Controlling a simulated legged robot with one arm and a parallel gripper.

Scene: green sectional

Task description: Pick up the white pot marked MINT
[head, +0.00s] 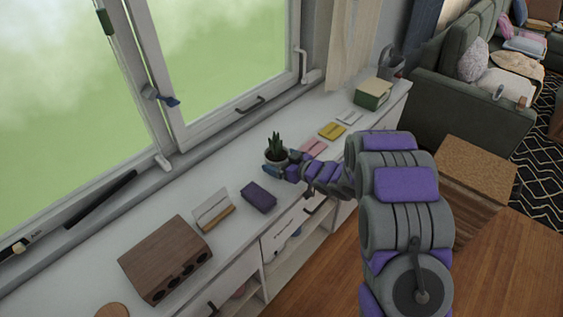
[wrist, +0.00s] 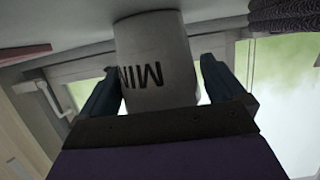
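The white pot marked MINT (wrist: 155,50) appears upside down in the wrist view, with the dark letters "MIN" readable. In the head view the pot (head: 272,157) holds a spiky green plant (head: 276,142) and stands upright on the white counter below the window. My gripper (head: 283,164) is at the pot, its dark blue fingers on either side of it. In the wrist view my gripper (wrist: 160,64) is open around the pot. A narrow gap shows at the right finger; contact at the left finger is unclear. My gripper hides part of the pot in the head view.
A purple box (head: 258,196), a card holder (head: 214,212) and a brown wooden box (head: 165,260) stand left of the pot. Pink (head: 313,148), yellow (head: 332,130) and white (head: 349,117) flat items lie to its right. The window frame (head: 230,115) rises behind.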

